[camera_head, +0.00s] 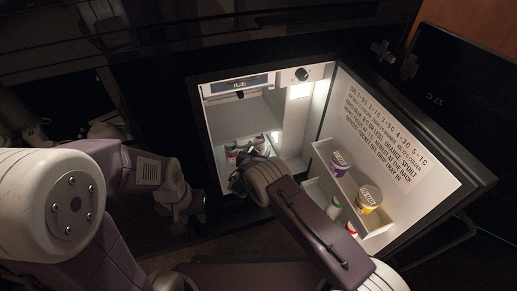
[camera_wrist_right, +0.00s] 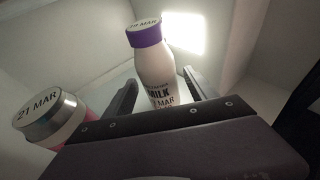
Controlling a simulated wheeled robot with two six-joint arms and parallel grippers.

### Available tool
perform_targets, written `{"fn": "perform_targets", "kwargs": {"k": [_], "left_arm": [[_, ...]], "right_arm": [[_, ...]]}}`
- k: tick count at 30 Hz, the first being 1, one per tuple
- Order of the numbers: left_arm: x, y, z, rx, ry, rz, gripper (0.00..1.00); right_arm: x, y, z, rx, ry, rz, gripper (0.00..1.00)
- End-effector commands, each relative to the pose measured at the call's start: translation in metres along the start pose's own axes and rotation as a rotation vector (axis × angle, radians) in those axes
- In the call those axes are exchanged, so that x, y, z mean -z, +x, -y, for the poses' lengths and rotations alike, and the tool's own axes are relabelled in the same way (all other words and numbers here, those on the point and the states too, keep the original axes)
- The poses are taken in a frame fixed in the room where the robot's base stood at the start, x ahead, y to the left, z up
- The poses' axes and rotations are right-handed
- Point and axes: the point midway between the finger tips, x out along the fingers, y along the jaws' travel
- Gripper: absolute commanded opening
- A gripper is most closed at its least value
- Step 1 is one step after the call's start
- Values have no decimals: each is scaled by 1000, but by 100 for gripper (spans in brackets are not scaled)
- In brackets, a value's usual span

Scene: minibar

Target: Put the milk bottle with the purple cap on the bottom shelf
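The milk bottle with the purple cap (camera_wrist_right: 152,60) stands in the right wrist view, white with dark lettering and a date on its cap. My right gripper (camera_wrist_right: 158,85) is open, with one finger on each side of the bottle and gaps visible between. The bottle's lower end is hidden behind the gripper. In the head view my right gripper (camera_head: 240,183) reaches into the lit minibar (camera_head: 240,110); its fingertips are hard to make out. My left gripper (camera_head: 200,208) is outside, left of the minibar opening; its fingers are too dark to read.
A bottle with a grey cap marked 21 MAR (camera_wrist_right: 48,115) stands left of the gripper. The ICE compartment (camera_head: 238,84) is above. The open door (camera_head: 400,150) on the right has racks holding a purple pot (camera_head: 341,163), a yellow pot (camera_head: 368,199) and other containers.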

Motion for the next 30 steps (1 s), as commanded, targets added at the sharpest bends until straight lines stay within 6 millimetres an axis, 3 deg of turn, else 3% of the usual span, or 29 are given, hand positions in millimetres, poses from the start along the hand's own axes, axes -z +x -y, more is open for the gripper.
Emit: {"fn": "perform_targets", "kwargs": {"k": [8,15,21,25,30], "left_arm": [[1,-8,0,0,0,0,36],[5,-52,-1,0,0,0,36],[8,-74,-1,0,0,0,36],[8,-78,-2,0,0,0,36],[8,-78,-2,0,0,0,36]], "right_arm": [[-6,-4,0,-1,-1,-1,66],[-12,-64,-1,-4,-5,-2,66],[-8,-106,-1,-3,-3,-1,66],[-5,-119,-1,-2,-1,0,66],[-2,-122,0,0,0,0,66]]}}
